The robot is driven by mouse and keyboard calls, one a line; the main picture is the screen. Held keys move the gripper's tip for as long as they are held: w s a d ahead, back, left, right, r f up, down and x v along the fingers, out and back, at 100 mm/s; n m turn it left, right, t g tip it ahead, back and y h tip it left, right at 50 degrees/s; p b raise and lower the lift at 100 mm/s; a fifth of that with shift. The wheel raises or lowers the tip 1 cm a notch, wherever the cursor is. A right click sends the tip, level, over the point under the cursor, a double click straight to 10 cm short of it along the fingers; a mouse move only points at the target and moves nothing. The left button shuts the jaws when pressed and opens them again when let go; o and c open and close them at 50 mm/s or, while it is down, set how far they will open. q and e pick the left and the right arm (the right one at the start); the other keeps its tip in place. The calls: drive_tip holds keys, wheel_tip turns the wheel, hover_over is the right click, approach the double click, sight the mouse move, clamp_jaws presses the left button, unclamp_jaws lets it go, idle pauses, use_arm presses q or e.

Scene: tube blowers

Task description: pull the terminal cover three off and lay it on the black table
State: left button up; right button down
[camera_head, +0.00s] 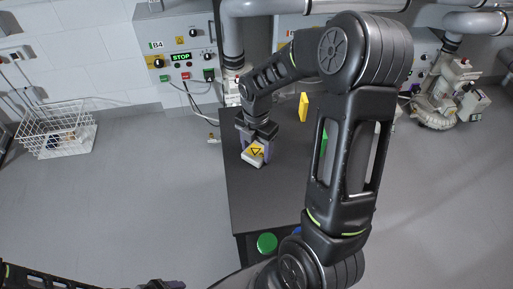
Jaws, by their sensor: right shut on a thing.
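My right gripper (256,148) is shut on a small pale cover (252,161) with a yellow warning triangle label. I cannot tell whether the cover touches the table top. My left arm shows at the bottom left, and part of what looks like my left gripper (165,285) is at the bottom edge, mostly cut off.
A control box (180,50) marked B4 hangs on the wall, with a STOP display. A yellow block (303,107) stands on the table, and a green thing is partly hidden by my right arm. A wire basket (57,130) is at the left. Blower machinery (445,95) stands at the right.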

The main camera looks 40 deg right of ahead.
drive_tip(key=shift+c, duration=1.5)
unclamp_jaws()
wheel_tip(320, 180, up, 8)
drive_tip(key=shift+f+b, duration=0.1)
drive_tip(key=shift+b, duration=0.2)
drive_tip(key=shift+s+a, duration=0.1)
